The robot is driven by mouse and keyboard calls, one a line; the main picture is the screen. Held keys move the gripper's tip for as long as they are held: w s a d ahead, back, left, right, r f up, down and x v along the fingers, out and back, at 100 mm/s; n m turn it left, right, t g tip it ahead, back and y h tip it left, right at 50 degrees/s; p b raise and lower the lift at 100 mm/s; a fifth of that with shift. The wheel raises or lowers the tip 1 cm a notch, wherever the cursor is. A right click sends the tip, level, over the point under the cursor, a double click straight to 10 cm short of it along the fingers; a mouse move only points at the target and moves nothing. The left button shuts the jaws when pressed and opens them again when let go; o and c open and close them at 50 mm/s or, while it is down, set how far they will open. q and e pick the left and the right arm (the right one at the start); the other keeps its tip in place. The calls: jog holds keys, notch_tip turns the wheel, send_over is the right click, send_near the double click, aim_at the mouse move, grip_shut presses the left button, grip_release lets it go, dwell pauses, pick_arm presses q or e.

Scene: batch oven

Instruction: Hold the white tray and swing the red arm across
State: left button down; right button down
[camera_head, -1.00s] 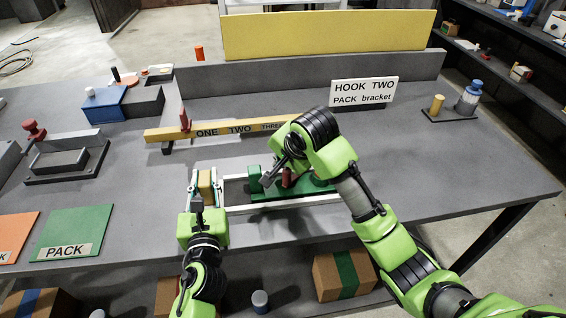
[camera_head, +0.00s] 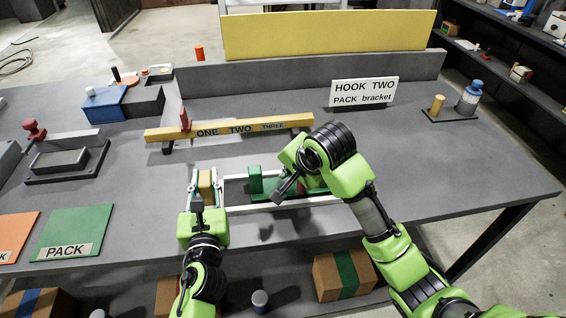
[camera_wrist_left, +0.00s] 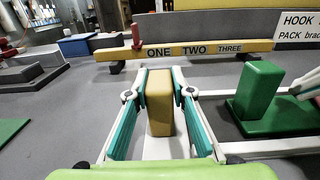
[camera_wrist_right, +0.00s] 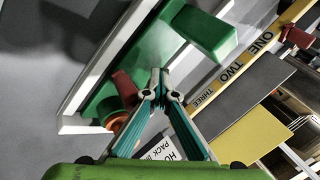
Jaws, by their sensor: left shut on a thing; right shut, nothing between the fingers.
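The white tray (camera_head: 236,209) lies near the table's front edge and carries a green fixture with an upright green block (camera_head: 255,181). My left gripper (camera_head: 205,180) is shut on a tan block (camera_wrist_left: 160,104) standing at the tray's left end; the block shows between its fingers in the left wrist view. My right gripper (camera_wrist_right: 160,92) is shut and empty, low over the right part of the green fixture. A red piece (camera_wrist_right: 124,88), which looks like the red arm, is right beside its fingertips; contact cannot be told. My right wrist mostly hides this piece in the head view.
A yellow bar (camera_head: 230,132) marked ONE TWO THREE, with a red peg, stands behind the tray. A sign (camera_head: 364,92) reads HOOK TWO, PACK bracket. A green PACK mat (camera_head: 75,228) lies at left.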

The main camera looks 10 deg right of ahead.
jog(key=shift+s+d, duration=0.2)
jog(key=shift+s, duration=0.15)
jog(key=shift+w, duration=0.15)
jog(key=shift+w+a, duration=0.25)
jog(key=shift+w, duration=0.2)
jog(key=shift+r, duration=0.15)
notch_tip(320, 180, up, 7)
dwell(0.4)
pick_arm(q)
jog(key=c, duration=1.7)
grip_release()
